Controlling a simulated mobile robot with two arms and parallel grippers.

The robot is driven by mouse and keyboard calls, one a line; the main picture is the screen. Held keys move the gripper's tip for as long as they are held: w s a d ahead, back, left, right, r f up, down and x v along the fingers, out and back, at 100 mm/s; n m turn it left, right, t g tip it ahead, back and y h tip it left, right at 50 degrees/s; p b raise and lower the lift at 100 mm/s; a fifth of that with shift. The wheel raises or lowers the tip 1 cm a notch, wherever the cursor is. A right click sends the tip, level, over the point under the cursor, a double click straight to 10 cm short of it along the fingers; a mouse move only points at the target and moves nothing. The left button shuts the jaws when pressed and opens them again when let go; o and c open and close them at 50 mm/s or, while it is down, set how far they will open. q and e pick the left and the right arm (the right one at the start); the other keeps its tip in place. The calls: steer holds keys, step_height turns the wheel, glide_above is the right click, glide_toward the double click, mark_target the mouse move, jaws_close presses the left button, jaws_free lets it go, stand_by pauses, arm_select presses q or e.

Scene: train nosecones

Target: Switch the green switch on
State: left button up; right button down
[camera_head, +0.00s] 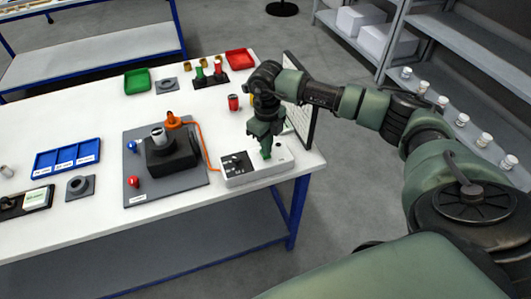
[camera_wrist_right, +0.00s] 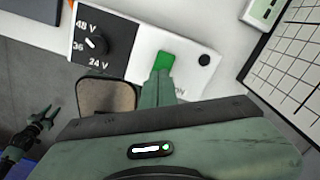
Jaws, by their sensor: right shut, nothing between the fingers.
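The white power box (camera_head: 255,176) stands near the right end of the table. Its green switch (camera_wrist_right: 166,60) shows in the right wrist view, between a black voltage dial (camera_wrist_right: 95,43) and a round black knob (camera_wrist_right: 204,60). My right gripper (camera_head: 265,147) is over the box, pointing down, shut and empty. In the wrist view its fingertips (camera_wrist_right: 158,76) overlap the lower edge of the switch; I cannot tell whether they touch it. What looks like my left gripper (camera_wrist_right: 42,119) shows small and dark at the wrist view's left edge; its opening is unclear.
A grey plate (camera_head: 136,198) with a black block lies left of the box, and an orange cable (camera_head: 204,150) runs between them. A gridded panel (camera_head: 299,100) stands at the table's right edge. A blue tray (camera_head: 68,167) lies farther left.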

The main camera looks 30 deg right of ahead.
steer(key=shift+s+f+b, duration=0.1)
steer(key=shift+f+b, duration=0.45)
steer(key=shift+f, duration=0.1)
steer(key=shift+r, duration=0.15)
steer(key=shift+r+p, duration=2.2)
steer(key=shift+r, duration=1.2)
steer(key=shift+a+f, duration=0.1)
